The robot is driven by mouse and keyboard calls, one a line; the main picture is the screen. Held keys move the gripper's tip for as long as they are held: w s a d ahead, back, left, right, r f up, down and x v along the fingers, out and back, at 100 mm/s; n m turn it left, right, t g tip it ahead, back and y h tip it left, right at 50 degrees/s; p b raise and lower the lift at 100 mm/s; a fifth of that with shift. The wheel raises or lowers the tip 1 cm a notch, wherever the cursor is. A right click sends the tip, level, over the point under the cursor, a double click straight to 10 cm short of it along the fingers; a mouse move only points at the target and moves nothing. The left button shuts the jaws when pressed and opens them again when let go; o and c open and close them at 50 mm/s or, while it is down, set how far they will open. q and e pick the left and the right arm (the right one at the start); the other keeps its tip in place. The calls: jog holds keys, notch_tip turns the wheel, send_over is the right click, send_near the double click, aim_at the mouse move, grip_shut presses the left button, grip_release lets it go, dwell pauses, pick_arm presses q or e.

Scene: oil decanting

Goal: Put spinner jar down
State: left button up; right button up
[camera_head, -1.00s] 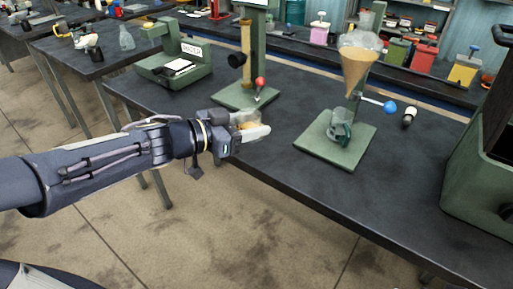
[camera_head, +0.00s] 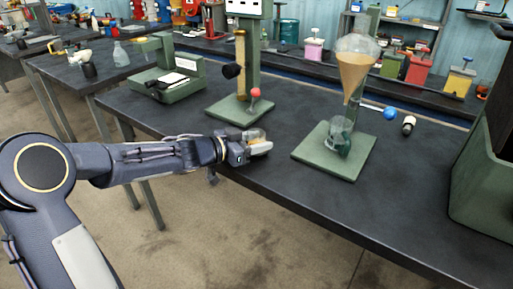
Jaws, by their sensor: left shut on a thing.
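My left gripper (camera_head: 256,149) is shut on a small clear jar (camera_head: 255,135) with amber content, the likely spinner jar. It is at the front edge of the dark table, between two green stands. The fingers hide the jar's lower part, so I cannot tell whether it touches the tabletop. My right gripper is not in view.
A green stand with a red-knobbed lever (camera_head: 254,104) is behind the gripper. To the right, a green funnel stand (camera_head: 333,157) holds a tan-filled cone (camera_head: 354,72) above a glass cup (camera_head: 339,133). A large green box (camera_head: 485,185) stands far right. Bare table (camera_head: 400,200) lies between.

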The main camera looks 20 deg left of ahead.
pick_arm(q)
jog(key=shift+f, duration=0.45)
jog(key=shift+f, duration=0.15)
jog(key=o, duration=1)
jog(key=shift+o, duration=0.2)
